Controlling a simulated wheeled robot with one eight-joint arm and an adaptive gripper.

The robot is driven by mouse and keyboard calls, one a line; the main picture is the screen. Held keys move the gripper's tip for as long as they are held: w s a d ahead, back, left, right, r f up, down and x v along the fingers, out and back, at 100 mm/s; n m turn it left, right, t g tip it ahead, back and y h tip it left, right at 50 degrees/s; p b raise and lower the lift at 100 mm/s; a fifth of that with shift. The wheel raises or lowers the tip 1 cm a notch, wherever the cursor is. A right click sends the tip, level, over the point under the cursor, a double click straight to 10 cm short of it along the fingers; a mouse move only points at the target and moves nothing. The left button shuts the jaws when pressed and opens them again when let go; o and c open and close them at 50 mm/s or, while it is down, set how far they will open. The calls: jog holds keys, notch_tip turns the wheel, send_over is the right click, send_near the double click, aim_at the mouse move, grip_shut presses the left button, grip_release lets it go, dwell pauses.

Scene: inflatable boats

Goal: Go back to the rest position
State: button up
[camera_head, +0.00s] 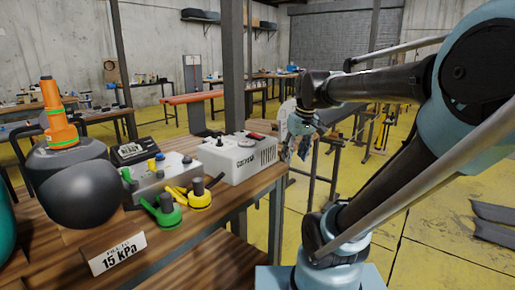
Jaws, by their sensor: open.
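My arm comes in from the right edge and bends over the right part of the view. My gripper (303,143) hangs at the arm's far end, pointing down, past the right end of the wooden bench (215,238). It is small in the view and partly in front of the background clutter. Its fingers look apart and I see nothing held between them. It is clear of the things on the bench.
The bench holds a white box (238,158), a grey control box (158,176), yellow and green valve fittings (198,196), an orange cone piece (58,118), a dark rounded object (80,193) and a "15 kPa" sign (117,253). A post (232,65) stands behind. Yellow floor (420,250) lies right.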

jog(key=s+d+f+m, duration=0.2)
jog(key=s+d+f, duration=0.1)
jog(key=s+f, duration=0.3)
jog(key=s+d+f+m+h, duration=0.1)
jog(key=s+d+f+m, duration=0.1)
jog(key=s+f, duration=0.5)
notch_tip(320, 180, down, 2)
jog(key=shift+d+f, duration=0.25)
jog(key=shift+d, duration=0.15)
